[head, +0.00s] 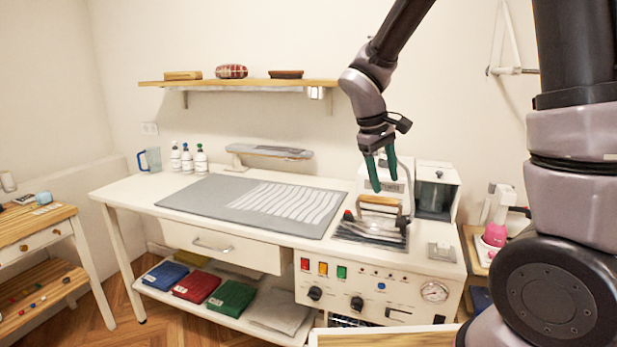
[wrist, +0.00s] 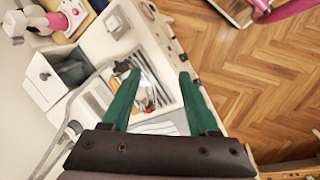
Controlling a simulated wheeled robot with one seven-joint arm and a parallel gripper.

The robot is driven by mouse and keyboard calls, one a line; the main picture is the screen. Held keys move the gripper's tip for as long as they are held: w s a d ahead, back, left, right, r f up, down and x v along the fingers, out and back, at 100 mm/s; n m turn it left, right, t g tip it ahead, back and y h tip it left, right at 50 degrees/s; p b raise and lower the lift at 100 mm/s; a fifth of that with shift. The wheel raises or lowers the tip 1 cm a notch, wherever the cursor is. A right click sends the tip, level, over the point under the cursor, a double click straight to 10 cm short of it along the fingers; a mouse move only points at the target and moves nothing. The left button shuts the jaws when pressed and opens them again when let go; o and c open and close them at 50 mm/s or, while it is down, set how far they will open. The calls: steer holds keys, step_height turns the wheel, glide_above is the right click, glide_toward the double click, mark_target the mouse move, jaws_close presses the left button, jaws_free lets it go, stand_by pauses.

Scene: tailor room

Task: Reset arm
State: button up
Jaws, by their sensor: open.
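My gripper (head: 379,174) has two green fingers and hangs at the end of my arm, above the right part of the white ironing table (head: 150,190). In the wrist view the fingers of my gripper (wrist: 157,82) are apart with nothing held between them. Below the gripper in the head view stands an iron with a wooden handle (head: 380,201), on a dark striped rest (head: 352,236). The fingertips overlap the iron's upper side in the head view; I cannot tell the exact gap.
A grey ironing pad (head: 200,195) with a striped cloth (head: 292,203) covers the table's middle. Spray bottles (head: 188,160) and a blue jug (head: 150,159) stand at the back left. A wall shelf (head: 235,83) is above. A white box with a tank (head: 437,172) stands right of the iron.

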steer(key=s+d+r+m+t+y, duration=0.2)
steer(key=s+d+r+m+t, duration=0.1)
steer(key=s+r+m, duration=0.2)
steer(key=s+d+r+m+t+y, duration=0.3)
steer(key=s+d+r+m, duration=0.1)
steer(key=s+r, duration=0.5)
step_height(320, 180, up, 3)
steer(key=shift+s+f+m, duration=0.15)
steer(key=shift+s+m, duration=0.1)
steer(key=shift+m, duration=0.45)
steer(key=shift+o, duration=0.3)
stand_by(0.3)
